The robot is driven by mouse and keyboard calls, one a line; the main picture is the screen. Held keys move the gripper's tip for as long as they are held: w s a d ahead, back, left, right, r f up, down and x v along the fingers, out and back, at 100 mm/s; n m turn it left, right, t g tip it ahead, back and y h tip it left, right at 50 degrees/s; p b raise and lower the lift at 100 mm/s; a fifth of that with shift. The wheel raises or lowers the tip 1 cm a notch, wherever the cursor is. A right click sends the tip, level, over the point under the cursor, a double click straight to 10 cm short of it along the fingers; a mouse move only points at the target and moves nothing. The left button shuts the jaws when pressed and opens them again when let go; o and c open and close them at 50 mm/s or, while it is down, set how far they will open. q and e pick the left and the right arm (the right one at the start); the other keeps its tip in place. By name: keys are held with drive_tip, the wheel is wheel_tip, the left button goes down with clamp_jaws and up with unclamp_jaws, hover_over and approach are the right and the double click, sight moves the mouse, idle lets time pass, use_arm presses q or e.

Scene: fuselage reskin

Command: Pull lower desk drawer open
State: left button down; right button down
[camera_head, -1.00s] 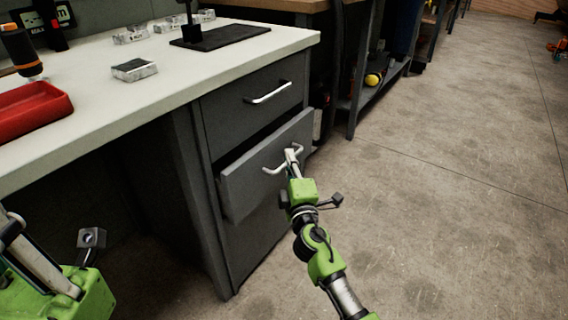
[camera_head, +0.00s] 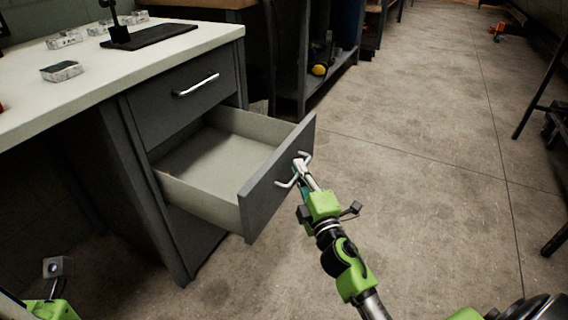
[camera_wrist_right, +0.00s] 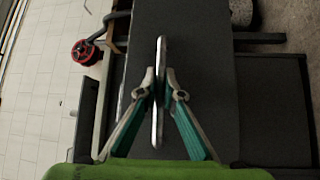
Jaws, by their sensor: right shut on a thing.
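The lower desk drawer (camera_head: 268,190) stands well out of the grey desk cabinet, and its pale inside looks empty. Its front carries a silver bar handle (camera_head: 285,184). My right gripper (camera_head: 300,170) is shut on this handle. In the right wrist view the two fingers (camera_wrist_right: 160,88) close on the handle (camera_wrist_right: 158,120) from both sides, in front of the dark drawer front (camera_wrist_right: 205,45). The upper drawer (camera_head: 185,97) is shut. Of my left arm only a green part (camera_head: 45,309) shows at the lower left; its fingers are out of view.
The light desk top (camera_head: 100,70) holds small metal blocks (camera_head: 62,71) and a dark mat (camera_head: 150,38). A shelf with a yellow item (camera_head: 319,69) stands behind the drawer. The concrete floor (camera_head: 430,150) to the right is mostly open. A dark frame stands at the far right edge.

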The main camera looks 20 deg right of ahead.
drive_tip(key=shift+s+d, duration=0.55)
drive_tip(key=shift+s, duration=0.3)
drive_tip(key=c, duration=2.4)
unclamp_jaws()
drive_tip(key=shift+c, duration=0.2)
drive_tip(key=s+a+f, duration=0.1)
drive_tip(key=s, duration=1)
drive_tip(key=shift+s+a+f, duration=0.25)
drive_tip(key=shift+s+f, duration=0.1)
drive_tip(key=shift+s, duration=0.05)
